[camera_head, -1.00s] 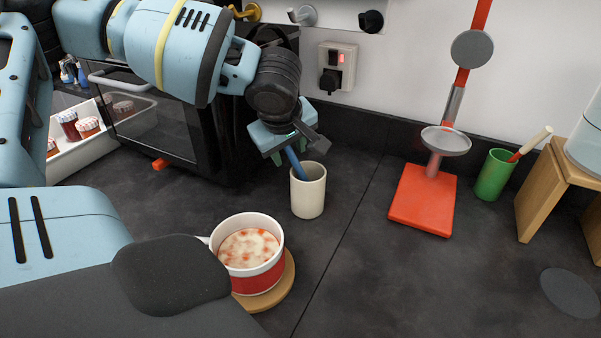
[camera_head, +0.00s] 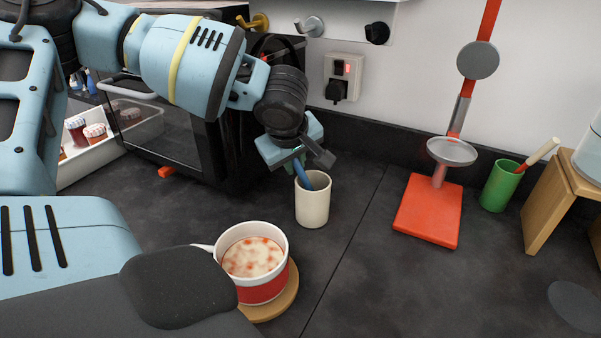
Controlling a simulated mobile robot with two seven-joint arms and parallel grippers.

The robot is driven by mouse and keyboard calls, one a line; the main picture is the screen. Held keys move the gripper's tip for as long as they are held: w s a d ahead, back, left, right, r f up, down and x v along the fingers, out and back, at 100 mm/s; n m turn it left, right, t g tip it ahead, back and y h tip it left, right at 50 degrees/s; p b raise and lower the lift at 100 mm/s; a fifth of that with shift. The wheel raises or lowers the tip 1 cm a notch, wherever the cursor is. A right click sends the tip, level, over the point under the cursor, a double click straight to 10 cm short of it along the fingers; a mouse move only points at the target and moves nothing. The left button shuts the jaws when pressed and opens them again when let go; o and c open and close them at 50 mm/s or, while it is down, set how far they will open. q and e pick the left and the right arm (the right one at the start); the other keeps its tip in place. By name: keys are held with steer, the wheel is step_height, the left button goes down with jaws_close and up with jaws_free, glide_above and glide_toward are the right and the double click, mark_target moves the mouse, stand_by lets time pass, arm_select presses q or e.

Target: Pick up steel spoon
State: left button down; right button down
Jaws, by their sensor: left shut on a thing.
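A cream cup (camera_head: 313,207) stands upright on the dark counter. A blue handle (camera_head: 304,176) leans in its mouth; the lower end is hidden inside the cup, so I cannot tell whether it belongs to the steel spoon. No steel spoon bowl shows. My left gripper (camera_head: 298,160) points down just above the cup's rim and is shut on the blue handle. Its fingertips are partly hidden by the gripper body. My right gripper is not in view.
A red-and-white mug of soup (camera_head: 263,288) stands on a wooden coaster (camera_head: 285,303) in front. A black oven (camera_head: 165,135) is close at left. A red-based stand (camera_head: 428,212) and a green cup (camera_head: 499,187) are at right. The counter between is clear.

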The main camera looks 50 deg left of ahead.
arm_select(q)
steer(key=shift+r, duration=0.1)
step_height(320, 180, up, 11)
steer(key=w+d+b, duration=0.2)
steer(key=d, duration=0.7)
steer(key=w+d+b, duration=0.2)
steer(key=d, duration=0.8)
steer(key=shift+w+d, duration=0.15)
steer(key=shift+w, duration=0.15)
steer(key=shift+r, duration=0.25)
